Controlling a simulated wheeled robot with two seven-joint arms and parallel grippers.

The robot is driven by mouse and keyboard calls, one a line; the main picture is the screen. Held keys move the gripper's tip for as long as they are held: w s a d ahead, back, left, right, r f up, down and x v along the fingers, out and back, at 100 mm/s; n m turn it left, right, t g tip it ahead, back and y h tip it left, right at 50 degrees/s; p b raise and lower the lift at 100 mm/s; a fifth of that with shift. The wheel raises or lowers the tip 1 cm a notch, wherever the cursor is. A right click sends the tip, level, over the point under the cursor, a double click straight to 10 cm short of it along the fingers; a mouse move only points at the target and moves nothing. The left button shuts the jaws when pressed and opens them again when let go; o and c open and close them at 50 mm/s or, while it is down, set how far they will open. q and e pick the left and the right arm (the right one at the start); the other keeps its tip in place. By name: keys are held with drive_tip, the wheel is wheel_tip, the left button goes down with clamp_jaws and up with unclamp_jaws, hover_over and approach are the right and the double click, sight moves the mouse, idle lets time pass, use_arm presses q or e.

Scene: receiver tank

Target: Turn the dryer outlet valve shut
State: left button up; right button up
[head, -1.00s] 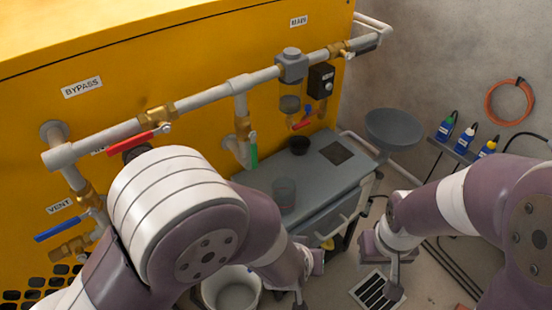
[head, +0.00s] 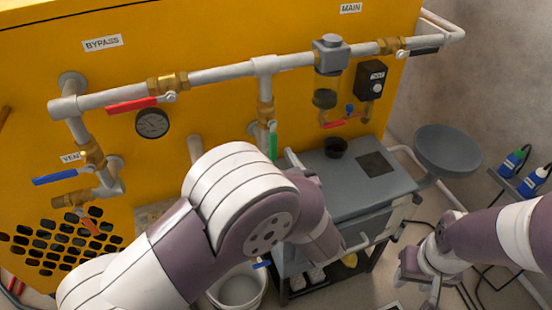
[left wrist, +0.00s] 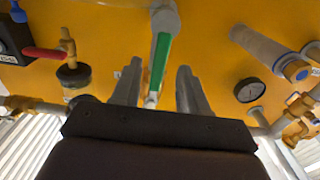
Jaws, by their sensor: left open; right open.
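A valve with a long green handle (head: 272,140) sits on the vertical branch pipe (head: 265,92) in the middle of the yellow cabinet. No label for it is readable. The handle hangs straight down, in line with the pipe. In the left wrist view the green handle (left wrist: 160,62) shows between the two spread fingers of my left gripper (left wrist: 157,72), which is open and empty. I cannot tell how deep between them it lies. In the head view my arm mostly hides that gripper. My right gripper (head: 430,287) is open and empty at lower right, far from the valve.
Red bypass handle (head: 132,105), blue vent handle (head: 55,179) and gauge (head: 152,123) are at left. A grey filter unit (head: 331,56) and small red handle (head: 338,124) are right of the green handle. A grey cart (head: 375,195) and white bucket (head: 240,288) stand below.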

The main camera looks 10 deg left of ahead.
use_arm(q)
drive_tip(key=shift+x, duration=1.35)
use_arm(e)
drive_tip(key=shift+f, duration=0.45)
